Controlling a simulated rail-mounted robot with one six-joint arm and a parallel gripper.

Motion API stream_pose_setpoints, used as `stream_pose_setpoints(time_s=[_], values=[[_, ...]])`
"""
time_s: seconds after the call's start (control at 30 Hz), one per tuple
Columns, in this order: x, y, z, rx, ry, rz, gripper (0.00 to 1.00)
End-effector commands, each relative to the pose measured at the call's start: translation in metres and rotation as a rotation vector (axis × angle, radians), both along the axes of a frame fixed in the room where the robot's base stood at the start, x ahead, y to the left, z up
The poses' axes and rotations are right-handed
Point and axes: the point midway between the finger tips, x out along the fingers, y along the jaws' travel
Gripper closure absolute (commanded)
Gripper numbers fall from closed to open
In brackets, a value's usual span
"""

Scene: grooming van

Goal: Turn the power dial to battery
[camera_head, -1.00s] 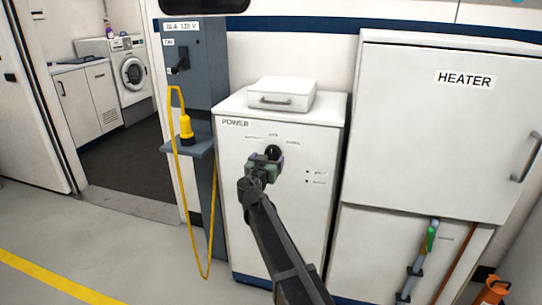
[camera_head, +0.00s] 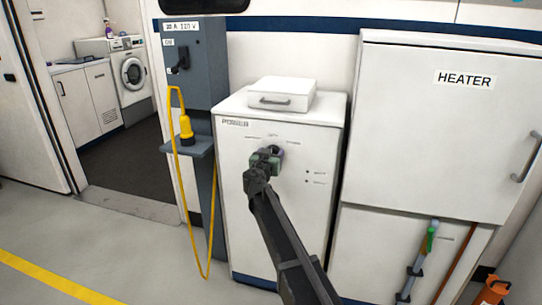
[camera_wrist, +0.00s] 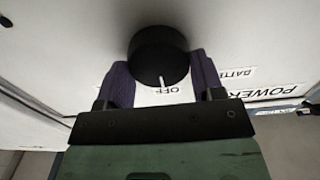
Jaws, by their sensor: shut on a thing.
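The power dial is a round black knob on the upper front of a white cabinet (camera_head: 235,165) marked POWER. In the wrist view the dial (camera_wrist: 158,55) sits between the purple fingers of my gripper (camera_wrist: 162,78), which is shut on it. The dial's white pointer mark is towards the OFF label (camera_wrist: 174,91). The BATTERY label (camera_wrist: 236,73) is to the right of OFF in that view. In the head view my gripper (camera_head: 274,152) is against the panel and hides most of the dial.
A white box with a handle (camera_head: 282,95) stands on the cabinet. A yellow plug and cable (camera_head: 186,130) hang to the left, by a grey wall box (camera_head: 200,75). A HEATER cabinet (camera_head: 430,130) stands to the right. The floor in front is open.

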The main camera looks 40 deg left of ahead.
Motion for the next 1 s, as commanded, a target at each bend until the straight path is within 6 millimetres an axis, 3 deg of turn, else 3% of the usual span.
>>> stream_pose_setpoints(time_s=[0.27, 1.0], values=[[-0.0006, 0.0005, -0.0002, -0.099, -0.043, 0.0, 0.62], [-0.0019, 0.0031, -0.0018, -0.621, -0.266, -0.001, 0.62]])
